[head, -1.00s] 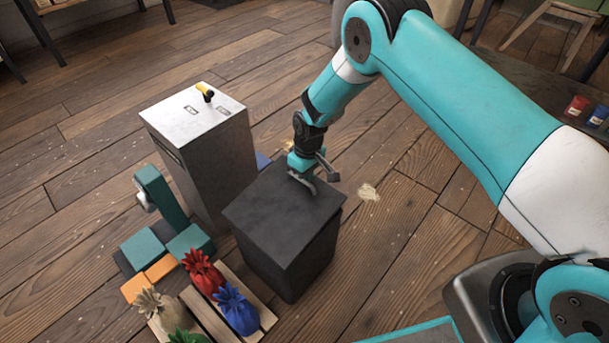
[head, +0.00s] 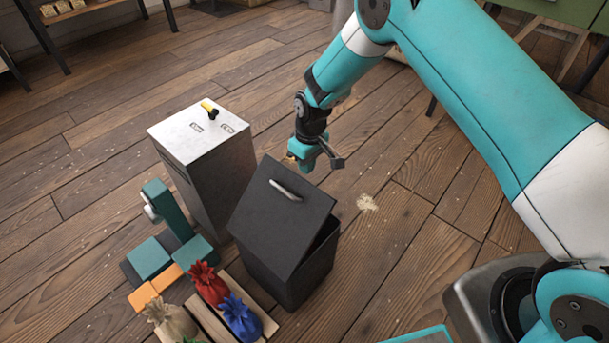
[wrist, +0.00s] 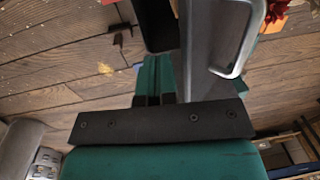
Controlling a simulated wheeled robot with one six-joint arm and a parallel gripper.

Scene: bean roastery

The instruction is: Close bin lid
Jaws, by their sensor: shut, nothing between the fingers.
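The dark grey bin (head: 275,275) stands on the floor in the middle of the head view. Its lid (head: 265,215) is tilted partly open, with a dark gap along its right side. A light metal handle (head: 285,190) is on top of the lid. My gripper (head: 303,165) is shut and empty, just beyond the lid's raised far edge and off the handle. In the wrist view the lid (wrist: 205,55) stands steeply, with the handle (wrist: 240,50) on its right face and the bin's dark opening (wrist: 155,25) to its left. Whether my fingers (wrist: 154,100) touch the lid cannot be told.
A pale cabinet (head: 205,165) with a yellow-black knob stands left of the bin. Red (head: 208,284) and blue (head: 240,317) sacks lie on a pallet close to its near-left side. A teal and orange device (head: 165,245) is beside them. Floor right of the bin is clear.

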